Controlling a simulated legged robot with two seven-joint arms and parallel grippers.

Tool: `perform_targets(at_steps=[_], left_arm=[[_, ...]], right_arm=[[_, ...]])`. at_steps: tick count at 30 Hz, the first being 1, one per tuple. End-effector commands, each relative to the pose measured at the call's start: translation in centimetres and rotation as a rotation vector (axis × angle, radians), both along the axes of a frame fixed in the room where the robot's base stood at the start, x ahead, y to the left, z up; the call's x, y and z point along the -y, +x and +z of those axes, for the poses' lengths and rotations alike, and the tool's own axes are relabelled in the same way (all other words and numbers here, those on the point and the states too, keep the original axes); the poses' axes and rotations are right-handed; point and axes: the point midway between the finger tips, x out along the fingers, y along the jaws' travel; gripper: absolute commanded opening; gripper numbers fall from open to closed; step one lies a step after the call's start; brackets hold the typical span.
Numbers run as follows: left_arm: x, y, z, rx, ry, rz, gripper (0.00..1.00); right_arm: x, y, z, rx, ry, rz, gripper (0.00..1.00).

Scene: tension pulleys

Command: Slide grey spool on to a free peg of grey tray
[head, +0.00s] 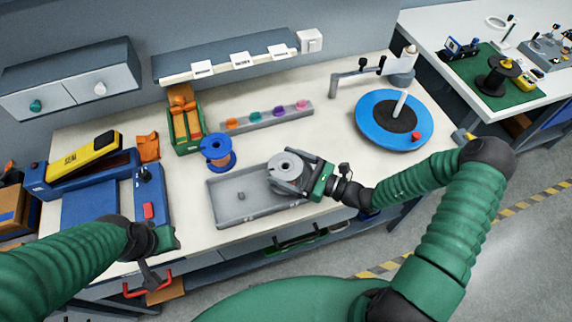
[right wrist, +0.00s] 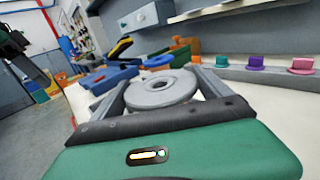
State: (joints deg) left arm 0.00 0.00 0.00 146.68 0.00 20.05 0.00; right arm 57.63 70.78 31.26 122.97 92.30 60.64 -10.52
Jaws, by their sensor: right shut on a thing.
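The grey spool (head: 286,166) is between the fingers of my right gripper (head: 290,178), which is shut on it. In the right wrist view the spool (right wrist: 160,90) shows its round top flange and centre hole, with a finger on each side. The grey tray (head: 225,216) lies on the bench, and the spool is over its right part. One short peg (head: 241,196) shows in the tray's left part. The spool and gripper hide the right part, so I cannot tell whether the spool touches a peg. My left gripper (head: 150,272) is at the bench's front edge; its fingers are unclear.
A blue spool (head: 217,152) stands just behind the tray. A grey strip with coloured knobs (head: 267,116) lies behind. A blue turntable (head: 375,128) stands at right. A blue device with a red button (head: 148,192) is left of the tray.

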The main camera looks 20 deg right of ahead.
Motion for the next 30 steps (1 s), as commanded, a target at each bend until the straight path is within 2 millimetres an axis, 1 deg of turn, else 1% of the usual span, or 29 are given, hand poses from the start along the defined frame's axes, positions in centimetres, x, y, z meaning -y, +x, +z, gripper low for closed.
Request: perform_targets(at_steps=[16, 30], left_arm=[[0.0, 0.0, -1.2, 0.0, 0.0, 0.0, 0.36], [0.0, 0.0, -1.1, 0.0, 0.0, 0.0, 0.36]], right_arm=[[-0.1, 0.0, -1.7, 0.003, 0.003, 0.001, 0.15], [0.0, 0.0, -1.8, 0.0, 0.001, 0.001, 0.15]])
